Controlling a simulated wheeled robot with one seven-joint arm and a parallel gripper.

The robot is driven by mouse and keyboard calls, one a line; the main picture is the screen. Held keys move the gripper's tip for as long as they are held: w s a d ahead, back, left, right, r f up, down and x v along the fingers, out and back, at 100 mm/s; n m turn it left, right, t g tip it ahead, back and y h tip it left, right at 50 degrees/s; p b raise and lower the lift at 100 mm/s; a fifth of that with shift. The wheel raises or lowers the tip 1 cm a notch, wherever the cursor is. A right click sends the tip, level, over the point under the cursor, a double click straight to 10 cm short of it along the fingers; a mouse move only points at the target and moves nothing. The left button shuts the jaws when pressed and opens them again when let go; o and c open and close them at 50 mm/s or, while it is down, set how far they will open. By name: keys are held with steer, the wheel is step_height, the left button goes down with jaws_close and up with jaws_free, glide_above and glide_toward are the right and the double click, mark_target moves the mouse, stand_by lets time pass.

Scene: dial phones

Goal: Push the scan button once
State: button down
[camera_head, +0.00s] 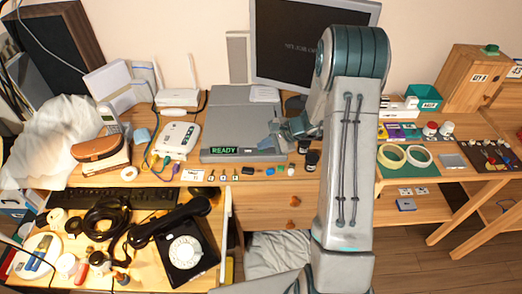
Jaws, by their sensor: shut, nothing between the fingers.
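A flat grey scanner (232,115) stands on the desk in the middle, with a lit green "READY" display (224,151) on its front edge. My gripper (272,139) is over the scanner's front right corner, close to its top. Its fingers point down and left, and they look shut and empty. The scan button cannot be clearly made out; the gripper covers part of the front right of the scanner. Whether the fingertips touch the scanner cannot be told.
A monitor (300,45) stands behind my arm. A white router box (178,138) with cables is left of the scanner. Small items lie along the desk edge in front. A black dial phone (186,250) is at lower left. Tape rolls (391,156) lie on the right table.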

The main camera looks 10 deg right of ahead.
mark_target(264, 151)
steer(key=shift+f, duration=0.15)
stand_by(0.5)
steer(key=shift+r, duration=0.8)
steer(key=shift+r+p, duration=1.55)
steer(key=shift+r, duration=0.95)
